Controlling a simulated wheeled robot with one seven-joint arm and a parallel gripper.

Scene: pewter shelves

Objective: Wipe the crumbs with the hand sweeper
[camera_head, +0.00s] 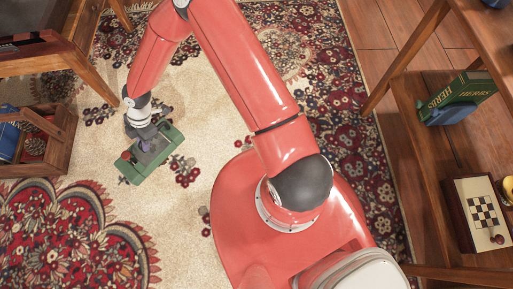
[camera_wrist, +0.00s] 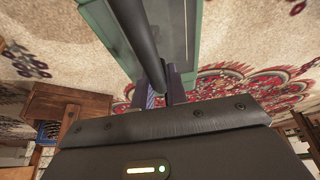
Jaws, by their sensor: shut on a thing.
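A green hand sweeper (camera_head: 160,163) is at the left of the head view, above or on the patterned carpet; I cannot tell whether it touches. My gripper (camera_head: 146,146) is over it, pointing down. In the wrist view, the sweeper's green frame (camera_wrist: 109,32) and its dark rounded handle (camera_wrist: 137,32) fill the top middle. My gripper's fingers (camera_wrist: 165,88) are shut on the handle. I cannot pick out crumbs for certain among the carpet's floral pattern.
A wooden crate (camera_head: 62,150) holding a blue item stands left of the sweeper. Wooden furniture (camera_head: 65,58) is at the upper left. At right, a shelf carries a green herbs book (camera_head: 460,92) and a chessboard box (camera_head: 478,213). Carpet (camera_head: 175,240) below the sweeper is open.

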